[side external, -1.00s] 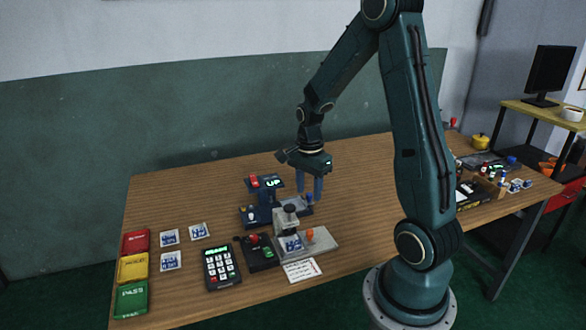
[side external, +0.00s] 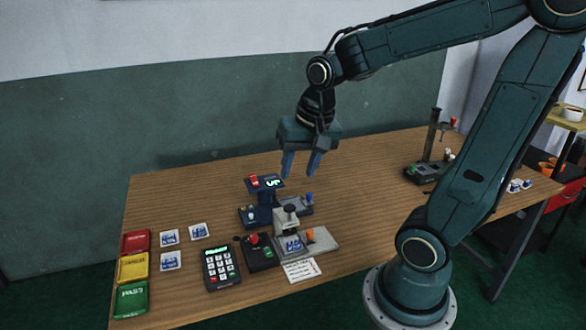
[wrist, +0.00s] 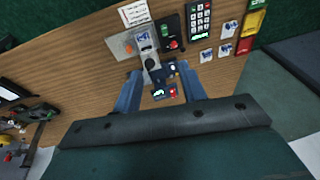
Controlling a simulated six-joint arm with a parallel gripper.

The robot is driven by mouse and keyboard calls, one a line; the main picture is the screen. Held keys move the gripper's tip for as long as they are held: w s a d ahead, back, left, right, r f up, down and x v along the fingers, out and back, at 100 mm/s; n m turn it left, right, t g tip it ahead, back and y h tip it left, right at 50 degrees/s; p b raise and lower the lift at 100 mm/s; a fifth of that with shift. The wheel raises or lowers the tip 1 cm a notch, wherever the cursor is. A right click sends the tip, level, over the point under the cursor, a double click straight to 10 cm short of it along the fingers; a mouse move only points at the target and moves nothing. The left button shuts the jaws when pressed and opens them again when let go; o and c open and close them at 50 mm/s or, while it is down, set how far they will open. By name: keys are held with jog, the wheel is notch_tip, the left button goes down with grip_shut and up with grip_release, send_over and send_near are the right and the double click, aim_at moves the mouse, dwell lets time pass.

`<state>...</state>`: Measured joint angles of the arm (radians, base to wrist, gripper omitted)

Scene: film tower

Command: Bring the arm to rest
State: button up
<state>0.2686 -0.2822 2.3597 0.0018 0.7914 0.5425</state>
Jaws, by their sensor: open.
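My gripper (side external: 299,165) is open and empty in the side view. It hangs in the air above the dark blue device with the "UP" display (side external: 266,183), apart from it. In the wrist view my gripper (wrist: 160,82) shows two blue fingers spread wide, with the device's small display (wrist: 163,92) seen between and beyond them. My arm reaches in from the right, its upper links raised and bent well above the table.
On the wooden table (side external: 370,160) stand a grey press (side external: 322,240), a keypad (side external: 221,267), several blue-white cards (side external: 171,261) and red, yellow and green trays (side external: 131,299). A dark stand (side external: 430,150) is at the right. The air around my gripper is clear.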

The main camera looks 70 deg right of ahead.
jog(key=s+a+r+n+t, duration=0.2)
jog(key=s+a+r+n, duration=0.2)
jog(key=s+a+n, duration=0.3)
jog(key=shift+s+r+n+t+y, duration=0.15)
jog(key=shift+s+n+t+y, duration=0.25)
jog(key=shift+n, duration=0.8)
dwell(0.5)
